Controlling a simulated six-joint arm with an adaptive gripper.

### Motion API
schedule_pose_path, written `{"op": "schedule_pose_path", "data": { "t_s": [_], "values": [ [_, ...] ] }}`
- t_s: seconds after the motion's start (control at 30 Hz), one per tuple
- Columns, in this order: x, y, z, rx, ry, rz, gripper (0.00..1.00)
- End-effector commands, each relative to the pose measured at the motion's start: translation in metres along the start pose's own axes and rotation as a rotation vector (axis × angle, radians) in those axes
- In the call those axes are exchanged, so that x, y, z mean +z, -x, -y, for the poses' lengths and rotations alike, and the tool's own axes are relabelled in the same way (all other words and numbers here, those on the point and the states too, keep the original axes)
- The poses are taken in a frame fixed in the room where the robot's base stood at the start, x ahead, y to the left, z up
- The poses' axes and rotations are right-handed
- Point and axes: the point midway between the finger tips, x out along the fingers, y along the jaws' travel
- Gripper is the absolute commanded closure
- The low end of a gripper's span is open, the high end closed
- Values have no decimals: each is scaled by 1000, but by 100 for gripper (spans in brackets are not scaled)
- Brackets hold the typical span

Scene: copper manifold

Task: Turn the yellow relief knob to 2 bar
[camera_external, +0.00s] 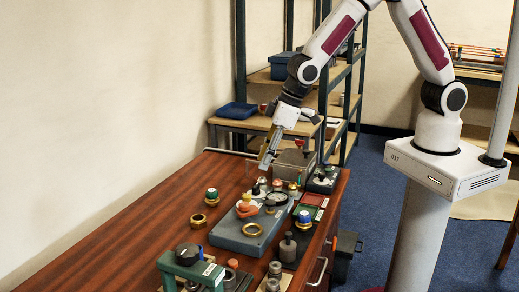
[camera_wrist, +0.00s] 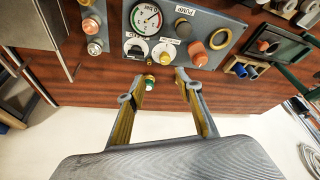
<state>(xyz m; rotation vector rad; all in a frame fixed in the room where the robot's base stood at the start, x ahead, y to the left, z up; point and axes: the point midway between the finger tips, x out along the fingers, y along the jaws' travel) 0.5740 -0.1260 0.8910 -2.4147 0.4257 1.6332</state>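A blue-grey manifold panel (camera_wrist: 216,20) fills the top of the wrist view. It bears a round pressure gauge (camera_wrist: 146,18) and, below it, a yellow knob (camera_wrist: 165,52) on a white dial with a label above. The dial marks are too small to read. A dark knob on a white dial (camera_wrist: 135,47) sits left of the yellow one. My gripper (camera_wrist: 153,85) has its two yellow-padded fingers spread, with nothing held between them. In the external view my gripper (camera_external: 266,163) hangs above the far side of the table, beyond the panel (camera_external: 229,236), apart from it.
An orange knob (camera_wrist: 197,50) and a brass ring (camera_wrist: 219,39) are on the panel right of the yellow knob. A green-topped fitting (camera_wrist: 149,81) shows between my fingers. Several fittings crowd the table around the panel; its left side (camera_external: 150,220) is clear.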

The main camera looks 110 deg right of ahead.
Motion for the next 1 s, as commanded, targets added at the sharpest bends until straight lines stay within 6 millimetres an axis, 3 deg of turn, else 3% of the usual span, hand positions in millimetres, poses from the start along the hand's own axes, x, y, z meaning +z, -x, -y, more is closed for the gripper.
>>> {"op": "schedule_pose_path", "data": {
  "t_s": [0.37, 1.0],
  "values": [
    [5, -26, -18, -46, -59, 43, 65],
    [-6, -38, -5, -147, 241, 6, 65]
  ]
}}
